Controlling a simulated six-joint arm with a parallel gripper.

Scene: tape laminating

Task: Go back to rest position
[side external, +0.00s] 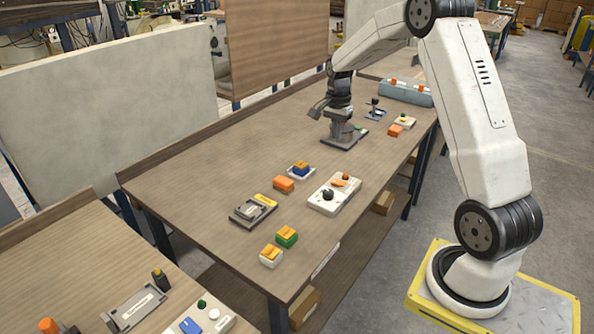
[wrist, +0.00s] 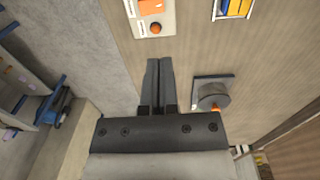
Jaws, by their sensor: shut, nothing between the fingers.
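My gripper (wrist: 158,62) shows in the wrist view with its two dark fingers closed side by side and nothing between them. In the side external view my gripper (side external: 317,111) hangs over the far half of the workbench (side external: 200,165), pointing down and to the left. It is close to a grey round-topped device on a dark square plate (side external: 352,141). The device (wrist: 212,94) also shows in the wrist view, just right of the fingers and apart from them. The fingertips are small in the side external view, and their height above the bench is hard to tell.
A white panel (side external: 323,204) with a dark knob, an orange block (side external: 284,184), a blue-and-yellow block (side external: 301,168) and a grey fixture (side external: 248,214) stand nearer on the bench. A blue-grey bin (side external: 405,93) stands at the far end. The bench's left strip is clear.

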